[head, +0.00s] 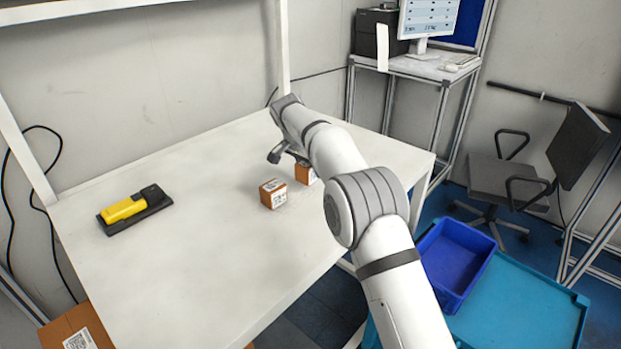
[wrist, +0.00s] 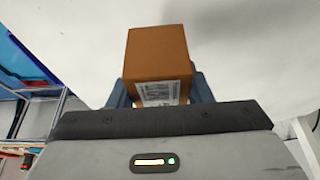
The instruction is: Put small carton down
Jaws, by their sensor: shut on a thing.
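My gripper (wrist: 160,92) is shut on a small brown carton (wrist: 158,52) with a white printed label, seen between its two blue-grey fingers in the wrist view. In the head view my gripper (head: 292,157) is over the right part of the table. A brown carton (head: 304,174) shows just below it, partly hidden by my arm, and looks like the held one. I cannot tell whether it touches the table. A second small carton (head: 273,194) with a white label stands on the table just left of it.
A yellow and black scanner (head: 126,207) lies in a dark holder on the left of the white table (head: 190,270). The table between is clear. A blue bin (head: 453,262) stands right of my arm. A larger carton (head: 75,332) is at the lower left.

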